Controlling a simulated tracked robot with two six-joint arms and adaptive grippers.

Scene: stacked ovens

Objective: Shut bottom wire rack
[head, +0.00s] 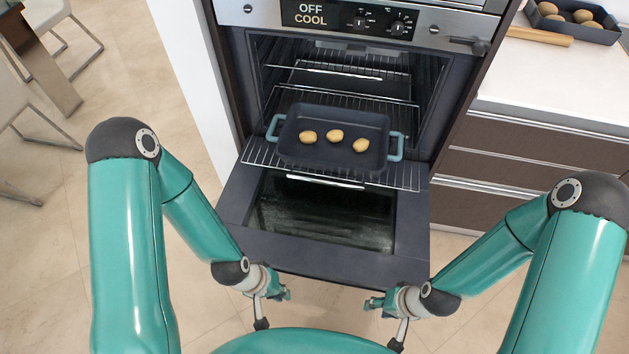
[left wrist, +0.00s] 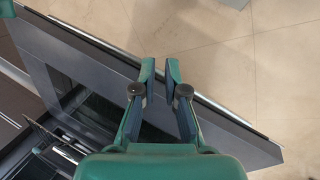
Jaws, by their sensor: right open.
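The bottom wire rack (head: 262,156) is pulled out of the oven, above the open, lowered door (head: 300,247). A dark tray (head: 335,124) with teal handles sits on it and holds three potatoes (head: 335,136). Part of the rack also shows at the lower left in the left wrist view (left wrist: 55,139). My left gripper (head: 287,293) is at the door's front edge, low and left of the rack; its fingers are apart with a narrow gap, seen in the left wrist view (left wrist: 160,70). My right gripper (head: 372,303) is open and empty, near the door's front edge on the right.
Further wire racks (head: 340,71) are inside the oven above. The control panel (head: 358,19) reads OFF COOL. A drawer unit and white counter (head: 550,85) stand to the right, with another tray of potatoes (head: 575,22). Chairs (head: 52,50) stand far left. Floor left of the oven is clear.

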